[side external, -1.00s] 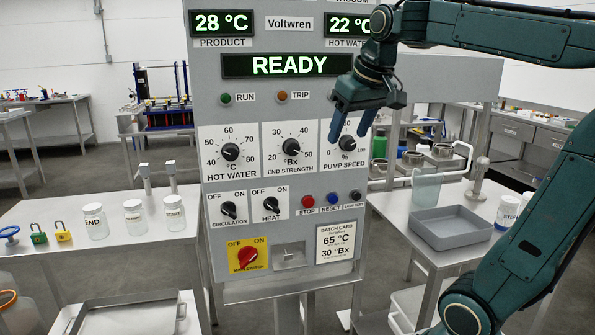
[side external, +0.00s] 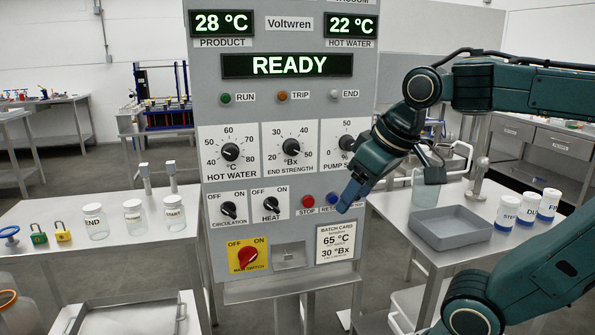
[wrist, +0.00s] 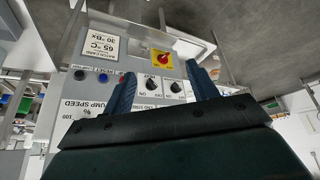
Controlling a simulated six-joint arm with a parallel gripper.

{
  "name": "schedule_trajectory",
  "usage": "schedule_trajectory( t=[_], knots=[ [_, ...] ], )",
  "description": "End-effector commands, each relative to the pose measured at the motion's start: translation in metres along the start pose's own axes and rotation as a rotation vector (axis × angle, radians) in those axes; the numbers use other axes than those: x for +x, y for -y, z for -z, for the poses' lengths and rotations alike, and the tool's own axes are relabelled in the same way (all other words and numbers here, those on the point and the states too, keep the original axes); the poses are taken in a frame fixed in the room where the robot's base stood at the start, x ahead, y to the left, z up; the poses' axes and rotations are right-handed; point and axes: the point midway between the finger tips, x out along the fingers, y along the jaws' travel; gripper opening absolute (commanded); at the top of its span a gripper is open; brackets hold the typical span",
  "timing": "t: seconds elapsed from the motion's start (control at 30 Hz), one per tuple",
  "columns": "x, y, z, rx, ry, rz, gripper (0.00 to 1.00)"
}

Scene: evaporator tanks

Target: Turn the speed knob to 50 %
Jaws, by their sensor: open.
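The pump speed knob (side external: 347,142) is a black dial on a white scale plate at the right of the grey control panel (side external: 290,112). My wrist covers the right part of its plate in the side view, and its exact pointer setting is too small to read. My gripper (side external: 347,200) is open and empty. It points down and left, below the knob, in front of the panel's button row. In the wrist view, the open blue fingers (wrist: 160,76) stand either side of the circulation and heat knobs. The PUMP SPEED label (wrist: 78,108) shows there upside down; its dial is hidden.
Hot water (side external: 229,152) and end strength (side external: 291,150) knobs sit left of the pump plate. The stop button (side external: 307,201) and red main switch (side external: 247,257) are lower. A grey tray (side external: 450,230) and labelled jars (side external: 507,212) stand on the right table.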

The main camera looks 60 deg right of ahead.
Motion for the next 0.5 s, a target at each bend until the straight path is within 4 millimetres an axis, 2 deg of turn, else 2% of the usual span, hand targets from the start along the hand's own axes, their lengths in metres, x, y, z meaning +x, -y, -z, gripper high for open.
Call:
schedule_trajectory(
  t=[0.2,0.5],
  knots=[
    [0.009,0.013,-0.022,-0.052,-0.008,0.033,0.58],
    [0.014,0.019,-0.034,-0.078,-0.013,0.051,0.58]
  ],
)
